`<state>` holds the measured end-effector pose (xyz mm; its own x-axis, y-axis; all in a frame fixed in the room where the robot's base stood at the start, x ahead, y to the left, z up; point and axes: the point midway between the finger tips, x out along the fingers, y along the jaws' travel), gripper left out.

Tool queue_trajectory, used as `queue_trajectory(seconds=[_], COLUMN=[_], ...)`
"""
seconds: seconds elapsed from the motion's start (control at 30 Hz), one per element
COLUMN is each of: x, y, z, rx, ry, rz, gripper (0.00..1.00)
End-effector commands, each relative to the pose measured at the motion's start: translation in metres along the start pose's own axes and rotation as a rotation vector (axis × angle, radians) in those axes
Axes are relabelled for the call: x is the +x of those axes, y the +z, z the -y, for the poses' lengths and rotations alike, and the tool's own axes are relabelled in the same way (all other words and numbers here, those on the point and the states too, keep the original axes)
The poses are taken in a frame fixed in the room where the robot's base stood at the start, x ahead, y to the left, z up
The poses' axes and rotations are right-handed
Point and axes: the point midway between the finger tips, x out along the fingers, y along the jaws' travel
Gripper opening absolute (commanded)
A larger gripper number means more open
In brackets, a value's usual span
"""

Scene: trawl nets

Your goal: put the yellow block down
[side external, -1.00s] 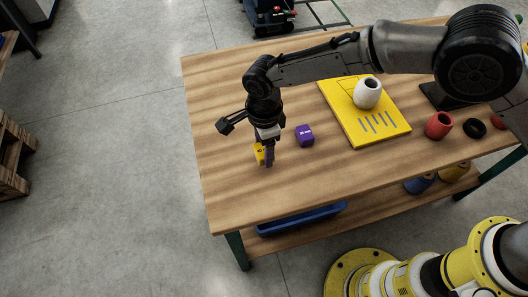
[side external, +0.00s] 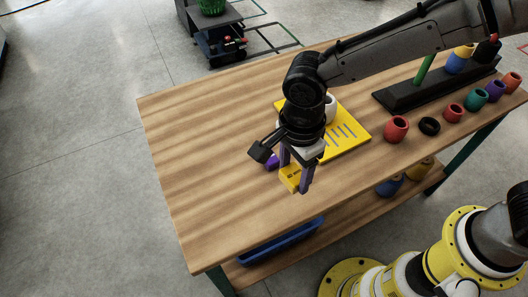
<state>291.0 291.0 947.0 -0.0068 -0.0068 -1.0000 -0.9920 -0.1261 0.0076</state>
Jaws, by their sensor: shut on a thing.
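My gripper (side external: 295,180) points down over the front middle of the wooden table (side external: 205,165). Its purple-padded fingers are shut on the yellow block (side external: 289,179), which has small dark markings. Whether the block's underside touches the tabletop or hangs above it cannot be told from this view.
A yellow board (side external: 352,137) with grey bars lies behind my gripper, with a partly hidden white cup-like piece (side external: 331,109) on it. A red ring piece (side external: 396,129), a black ring (side external: 429,126) and a black rack (side external: 405,98) are at right. The table's left is clear.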

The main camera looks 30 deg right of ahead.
Motion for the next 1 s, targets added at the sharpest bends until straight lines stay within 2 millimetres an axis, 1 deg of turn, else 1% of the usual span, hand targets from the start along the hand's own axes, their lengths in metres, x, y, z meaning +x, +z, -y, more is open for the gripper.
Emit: queue_trajectory(seconds=[0.03,0.07,0.17,0.2,0.27,0.3,0.4,0.5,0.6,0.7,0.77,1.0], x=[-0.007,-0.009,-0.014,-0.015,-0.016,-0.016,-0.013,-0.009,-0.003,0.002,0.006,0.025], y=[0.003,0.003,-0.005,-0.010,-0.020,-0.027,-0.048,-0.066,-0.078,-0.082,-0.080,-0.066], z=[0.009,0.015,0.043,0.056,0.076,0.089,0.117,0.136,0.143,0.151,0.158,0.197], rx=[-0.021,-0.032,-0.033,-0.027,-0.014,-0.001,0.040,0.085,0.114,0.127,0.129,0.128], ry=[-0.009,-0.010,-0.013,-0.015,-0.016,-0.017,-0.018,-0.018,-0.012,-0.008,-0.006,-0.008], rz=[0.007,0.007,0.009,0.010,0.010,0.011,0.011,0.011,0.008,0.007,0.006,0.007], gripper=[0.05,0.05,0.05,0.05,0.05,0.05,0.05,0.05,0.05,0.05,0.05,0.05])
